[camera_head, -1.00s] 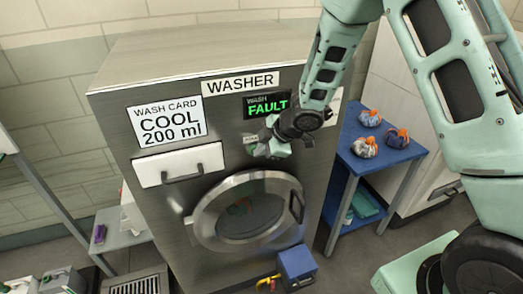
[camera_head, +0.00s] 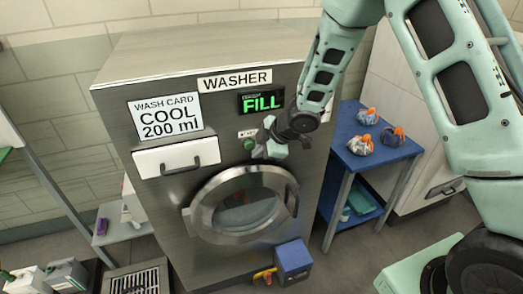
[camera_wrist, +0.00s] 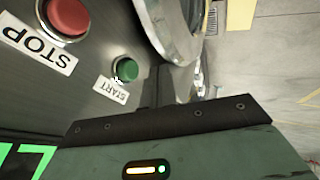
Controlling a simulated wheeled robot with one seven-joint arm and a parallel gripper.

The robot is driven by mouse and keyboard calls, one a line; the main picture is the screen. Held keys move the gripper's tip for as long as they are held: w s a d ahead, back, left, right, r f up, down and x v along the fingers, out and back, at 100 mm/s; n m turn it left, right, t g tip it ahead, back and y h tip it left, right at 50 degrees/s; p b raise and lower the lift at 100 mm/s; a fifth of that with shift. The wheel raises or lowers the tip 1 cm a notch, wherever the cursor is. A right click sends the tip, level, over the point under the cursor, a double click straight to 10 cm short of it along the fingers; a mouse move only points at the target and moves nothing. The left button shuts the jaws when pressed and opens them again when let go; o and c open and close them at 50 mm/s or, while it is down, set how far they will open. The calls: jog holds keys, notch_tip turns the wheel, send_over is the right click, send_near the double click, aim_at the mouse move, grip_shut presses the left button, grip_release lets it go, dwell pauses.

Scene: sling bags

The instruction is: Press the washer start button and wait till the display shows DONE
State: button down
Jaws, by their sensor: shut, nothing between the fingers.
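The washer (camera_head: 215,85) stands in front of me with its round door (camera_head: 240,205) shut. Its display (camera_head: 261,102) reads FILL in green. The green START button (camera_head: 249,144) shows just left of my gripper (camera_head: 264,141). In the wrist view the START button (camera_wrist: 124,68) and its label are in plain sight, beside the red STOP button (camera_wrist: 68,15). My gripper is shut and empty, apart from the START button in the head view. Its fingertips are hard to make out in the wrist view.
A wash card (camera_head: 165,117) reads COOL 200 ml above the white drawer (camera_head: 177,158). A blue table (camera_head: 405,150) with several tied bundles stands at the right. A blue box (camera_head: 293,259) sits at the washer's lower right. A low shelf (camera_head: 116,228) is at left.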

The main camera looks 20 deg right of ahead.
jog(key=p+v, duration=0.1)
jog(key=v, duration=0.9)
jog(key=shift+w+f, duration=0.1)
dwell(0.6)
jog(key=s+a+f+m+g+h+b, duration=0.1)
jog(key=s+a+m+g+b, duration=0.1)
jog(key=s, duration=0.8)
jog(key=s+a+f+m+g+h+b, duration=0.1)
jog(key=s+a+m+b, duration=0.3)
jog(key=s, duration=0.6)
jog(key=s+a+f+m+g+h+b, duration=0.1)
jog(key=s+a+m+g+h+b, duration=0.1)
jog(key=s, duration=0.8)
jog(key=shift+s+a+m+g+b, duration=0.2)
jog(key=shift+a+m+g+b, duration=0.25)
jog(key=shift+a+b, duration=0.5)
jog(key=shift+d+f, duration=0.15)
jog(key=shift+d, duration=0.05)
dwell(2.1)
